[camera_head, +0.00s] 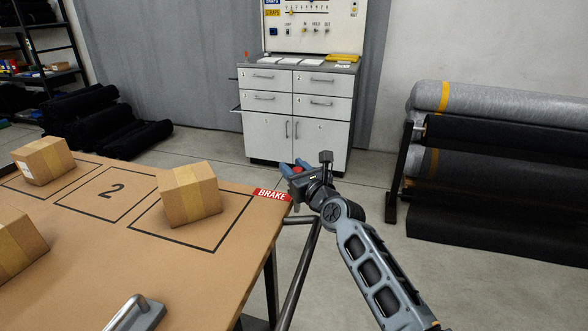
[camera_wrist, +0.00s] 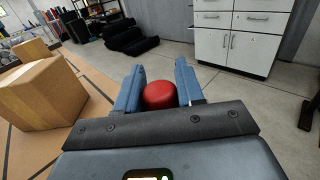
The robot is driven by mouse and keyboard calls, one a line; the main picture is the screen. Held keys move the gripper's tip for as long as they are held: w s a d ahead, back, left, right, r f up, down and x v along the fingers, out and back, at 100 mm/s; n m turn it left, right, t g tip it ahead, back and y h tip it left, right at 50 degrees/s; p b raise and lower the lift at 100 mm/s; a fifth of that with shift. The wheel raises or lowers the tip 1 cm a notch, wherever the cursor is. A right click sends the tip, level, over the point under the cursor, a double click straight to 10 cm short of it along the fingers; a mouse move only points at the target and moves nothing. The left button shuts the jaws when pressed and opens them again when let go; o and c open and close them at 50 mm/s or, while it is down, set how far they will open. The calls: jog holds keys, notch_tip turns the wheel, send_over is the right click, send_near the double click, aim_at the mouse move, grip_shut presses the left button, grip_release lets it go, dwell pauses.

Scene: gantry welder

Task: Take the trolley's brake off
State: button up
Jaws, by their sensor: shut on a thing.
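The trolley (camera_head: 110,262) has a brown top with black outlined squares. A red label reading BRAKE (camera_head: 272,195) is at its right corner. My gripper (camera_head: 292,167) is just beyond that corner, beside the label. In the wrist view its two blue fingers (camera_wrist: 159,82) are on either side of a round red knob (camera_wrist: 159,95) and shut on it. The knob shows as a small red spot in the head view (camera_head: 297,170). The brake's stem or lever below the knob is hidden by my gripper.
Cardboard boxes stand on the trolley, the nearest to the label (camera_head: 190,194) at its right side. A metal handle (camera_head: 135,312) is at the front. A white drawer cabinet (camera_head: 295,115) stands behind. A rack of rolls (camera_head: 500,130) is at right. Open floor lies between.

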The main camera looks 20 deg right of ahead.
grip_shut()
jog(key=shift+f, duration=0.15)
jog(key=b, duration=0.2)
jog(key=shift+s+a+f+n+t+b, duration=0.25)
jog(key=shift+s+a+n+t+b, duration=0.05)
jog(key=shift+s+b, duration=0.05)
jog(key=s+n+b, duration=0.1)
jog(key=b, duration=0.2)
jog(key=s+a+n+t+b, duration=0.1)
jog(key=b, duration=0.2)
jog(key=shift+a+r+y, duration=0.25)
jog(key=shift+a+y, duration=0.05)
jog(key=shift+y, duration=0.1)
jog(key=o, duration=0.9)
grip_release()
jog(key=shift+o, duration=0.2)
